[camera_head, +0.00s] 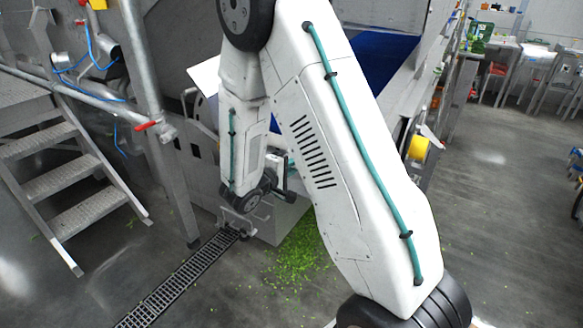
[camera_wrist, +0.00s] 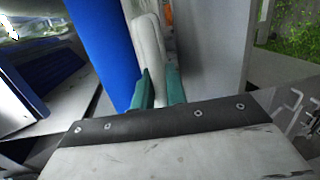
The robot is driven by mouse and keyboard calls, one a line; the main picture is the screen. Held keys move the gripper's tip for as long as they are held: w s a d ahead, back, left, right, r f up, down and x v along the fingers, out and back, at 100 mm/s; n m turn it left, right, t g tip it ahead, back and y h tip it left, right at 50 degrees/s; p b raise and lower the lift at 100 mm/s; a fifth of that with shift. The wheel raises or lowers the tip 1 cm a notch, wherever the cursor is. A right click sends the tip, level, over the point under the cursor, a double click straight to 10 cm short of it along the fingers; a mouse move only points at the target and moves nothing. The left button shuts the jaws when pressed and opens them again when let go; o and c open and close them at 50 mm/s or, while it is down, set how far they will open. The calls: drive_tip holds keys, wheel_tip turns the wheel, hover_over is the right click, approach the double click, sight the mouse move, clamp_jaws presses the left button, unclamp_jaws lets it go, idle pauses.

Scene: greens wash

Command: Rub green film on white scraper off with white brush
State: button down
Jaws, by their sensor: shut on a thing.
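My gripper (camera_wrist: 160,92) shows in the wrist view as two teal fingers, shut on a long white thing that looks like the white brush (camera_wrist: 147,45). It stretches away from the fingers toward the top of the picture. Its bristles cannot be made out. In the head view my own arm hides most of the fingers and the brush. I cannot pick out the white scraper for certain, and no green film is clearly visible in either view.
A blue surface (camera_wrist: 97,40) stands left of the fingers, and a pale grey panel (camera_wrist: 212,50) stands close on the right. Green scraps (camera_head: 300,262) litter the floor by a drain grate (camera_head: 180,280). Metal steps (camera_head: 75,165) are at left. Open floor (camera_head: 500,200) lies at right.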

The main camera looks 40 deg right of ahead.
drive_tip(key=shift+s+d, duration=0.4)
drive_tip(key=shift+s, duration=0.75)
drive_tip(key=shift+s+d, duration=0.45)
drive_tip(key=shift+s, duration=0.75)
drive_tip(key=shift+s+d, duration=0.4)
drive_tip(key=shift+s, duration=0.75)
drive_tip(key=shift+w+a+r, duration=0.1)
drive_tip(key=shift+w+a, duration=0.2)
drive_tip(key=shift+w, duration=0.55)
drive_tip(key=shift+w+a+f, duration=0.1)
drive_tip(key=shift+w+a, duration=0.15)
drive_tip(key=shift+w, duration=0.6)
drive_tip(key=shift+w+a+r, duration=0.1)
drive_tip(key=shift+w+a, duration=0.2)
drive_tip(key=shift+w, duration=0.55)
drive_tip(key=shift+w+a, duration=0.4)
drive_tip(key=shift+w, duration=0.55)
drive_tip(key=shift+w+a, duration=0.4)
drive_tip(key=shift+w, duration=0.5)
drive_tip(key=shift+w+a, duration=0.4)
drive_tip(key=shift+w, duration=0.55)
drive_tip(key=shift+w+a, duration=0.25)
drive_tip(key=shift+w, duration=0.7)
drive_tip(key=shift+w+a, duration=0.25)
drive_tip(key=shift+w, duration=0.65)
